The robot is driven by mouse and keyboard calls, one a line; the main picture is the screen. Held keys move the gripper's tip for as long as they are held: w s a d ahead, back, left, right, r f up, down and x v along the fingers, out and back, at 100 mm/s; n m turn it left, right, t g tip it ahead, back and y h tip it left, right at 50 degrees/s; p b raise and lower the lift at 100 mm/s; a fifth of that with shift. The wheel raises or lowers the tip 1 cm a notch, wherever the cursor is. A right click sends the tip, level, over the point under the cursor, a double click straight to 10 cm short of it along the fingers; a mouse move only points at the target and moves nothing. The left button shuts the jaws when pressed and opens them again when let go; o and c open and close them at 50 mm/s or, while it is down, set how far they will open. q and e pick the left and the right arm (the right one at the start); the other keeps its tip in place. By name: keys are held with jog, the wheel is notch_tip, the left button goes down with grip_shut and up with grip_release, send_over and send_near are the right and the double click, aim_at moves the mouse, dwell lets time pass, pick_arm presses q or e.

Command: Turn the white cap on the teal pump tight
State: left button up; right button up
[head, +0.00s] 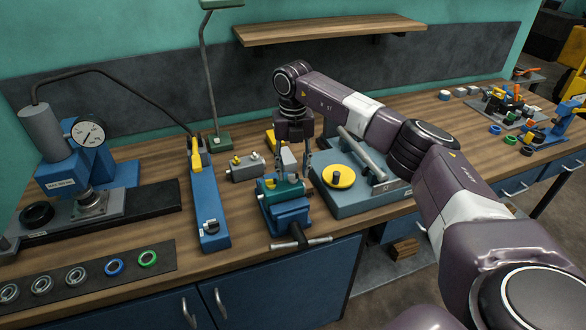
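The teal pump (287,189) is clamped in the blue vise (290,214) near the front edge of the bench, with a small yellow part at its left end. My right gripper (294,164) points down just above and behind the pump. Its dark fingers are spread, with a pale grey block-like shape showing between or behind them. I cannot make out the white cap clearly, nor whether the fingers touch anything. My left gripper is not in view.
A blue tool with a yellow handle (204,195) stands left of the vise. A blue-grey plate with a yellow knob (340,176) is close on the right. A gauge press (75,175) stands far left.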

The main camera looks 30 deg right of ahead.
aim_at(293, 174)
notch_tip(293, 174, up, 12)
dwell(0.5)
dwell(0.5)
